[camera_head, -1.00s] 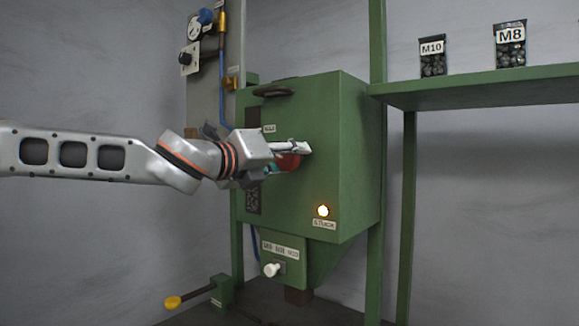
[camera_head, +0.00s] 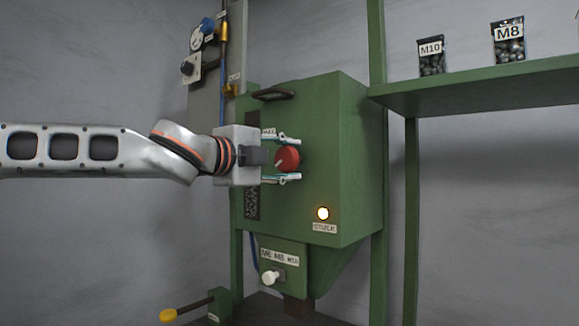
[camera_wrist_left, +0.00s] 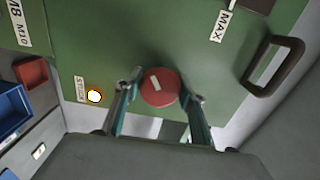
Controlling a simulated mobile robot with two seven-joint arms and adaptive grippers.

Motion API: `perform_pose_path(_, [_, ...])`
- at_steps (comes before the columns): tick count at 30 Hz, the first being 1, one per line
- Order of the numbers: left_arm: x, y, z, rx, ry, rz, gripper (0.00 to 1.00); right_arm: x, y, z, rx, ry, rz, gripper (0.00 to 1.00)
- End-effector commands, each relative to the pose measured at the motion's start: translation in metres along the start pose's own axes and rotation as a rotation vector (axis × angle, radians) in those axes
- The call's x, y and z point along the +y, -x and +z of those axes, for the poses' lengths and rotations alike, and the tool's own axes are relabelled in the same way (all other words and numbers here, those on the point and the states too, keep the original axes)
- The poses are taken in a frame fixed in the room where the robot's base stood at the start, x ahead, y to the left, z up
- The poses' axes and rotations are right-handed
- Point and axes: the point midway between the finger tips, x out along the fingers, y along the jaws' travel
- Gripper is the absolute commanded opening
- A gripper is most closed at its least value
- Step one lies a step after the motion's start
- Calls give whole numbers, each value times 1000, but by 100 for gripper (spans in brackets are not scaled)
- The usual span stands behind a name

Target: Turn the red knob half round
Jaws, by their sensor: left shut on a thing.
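The red knob (camera_head: 288,158) sits on the front of the green machine cabinet (camera_head: 335,130), with a pale pointer mark toward its lower left. It also shows in the left wrist view (camera_wrist_left: 160,88), its pale mark facing the camera. My left gripper (camera_head: 287,158) is shut on the knob, one finger above and one below it in the head view. In the left wrist view the fingers (camera_wrist_left: 158,92) lie on either side of the knob. A MAX label (camera_wrist_left: 222,25) is on the panel near the knob. My right gripper is not in view.
A lit lamp (camera_head: 323,213) with a STUCK label is below the knob. A dark handle (camera_head: 273,94) juts out above. A white knob (camera_head: 270,277) and a yellow-ended lever (camera_head: 168,315) are lower down. A green shelf (camera_head: 480,88) holds M10 and M8 bags.

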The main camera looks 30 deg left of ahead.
Motion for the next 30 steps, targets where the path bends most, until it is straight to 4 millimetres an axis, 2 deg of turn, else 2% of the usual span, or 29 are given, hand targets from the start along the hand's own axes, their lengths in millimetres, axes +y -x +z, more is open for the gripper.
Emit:
perform_pose_path(18, [2,-1,0,-1,577,1,18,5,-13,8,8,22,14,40])
perform_pose_path(30, [1,-1,0,-1,843,0,18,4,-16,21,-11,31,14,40])
